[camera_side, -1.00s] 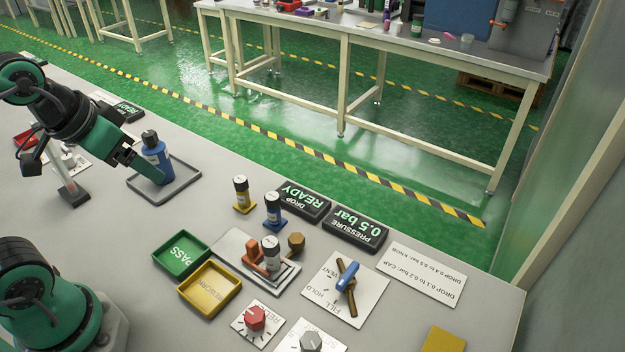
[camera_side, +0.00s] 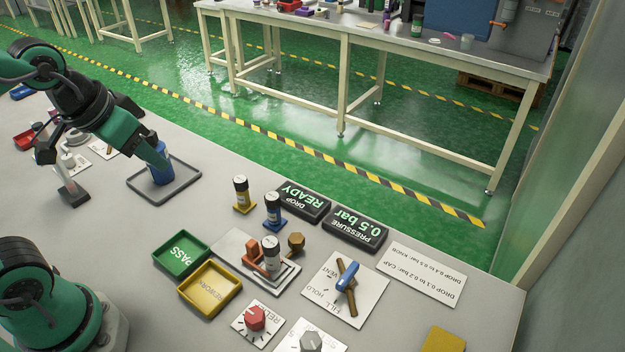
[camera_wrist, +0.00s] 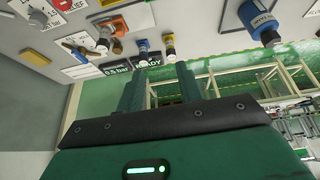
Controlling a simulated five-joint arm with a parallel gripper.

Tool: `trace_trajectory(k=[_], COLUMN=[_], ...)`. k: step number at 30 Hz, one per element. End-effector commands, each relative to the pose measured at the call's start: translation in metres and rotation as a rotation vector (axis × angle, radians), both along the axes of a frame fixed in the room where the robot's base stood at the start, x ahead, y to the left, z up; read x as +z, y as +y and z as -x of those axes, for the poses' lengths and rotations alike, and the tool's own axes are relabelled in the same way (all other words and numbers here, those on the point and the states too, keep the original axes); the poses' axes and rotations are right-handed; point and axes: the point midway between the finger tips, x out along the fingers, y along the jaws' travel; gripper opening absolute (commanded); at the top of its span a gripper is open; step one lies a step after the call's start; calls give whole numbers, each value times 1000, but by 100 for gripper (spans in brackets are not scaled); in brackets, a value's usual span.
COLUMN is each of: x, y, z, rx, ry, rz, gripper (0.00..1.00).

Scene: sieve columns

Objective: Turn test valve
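The test valve has a blue handle (camera_side: 347,274) crossed by a brown bar, on a white plate (camera_side: 371,305) marked FILL, HOLD and VENT, right of centre in the side view. The handle lies diagonally; which mark it points to is hard to read. It also shows small at the left of the wrist view (camera_wrist: 80,56). My gripper (camera_side: 160,160) is at the upper left in the side view, far from the valve, and overlaps the blue bottle (camera_side: 161,174). In the wrist view the fingers (camera_wrist: 160,85) stand apart with nothing between them; the bottle (camera_wrist: 258,20) is outside them.
The pressure display (camera_side: 357,230) reads 0.5 bar and the drop display (camera_side: 303,202) reads READY. A clamped column (camera_side: 271,254), a brown knob, green PASS tray (camera_side: 181,254), yellow tray (camera_side: 210,289) and red knob (camera_side: 256,318) stand near the valve. Two capped columns (camera_side: 242,195) stand behind.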

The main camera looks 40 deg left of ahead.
Motion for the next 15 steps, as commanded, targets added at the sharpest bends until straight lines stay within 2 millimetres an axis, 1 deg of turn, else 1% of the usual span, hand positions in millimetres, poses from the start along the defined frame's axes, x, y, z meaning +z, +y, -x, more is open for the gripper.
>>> trace_trajectory(k=[8,15], x=[3,-3], y=[-34,-73], z=[-41,-76], rx=[-15,-20], ry=[86,161], rz=[33,50], gripper=[36,36])
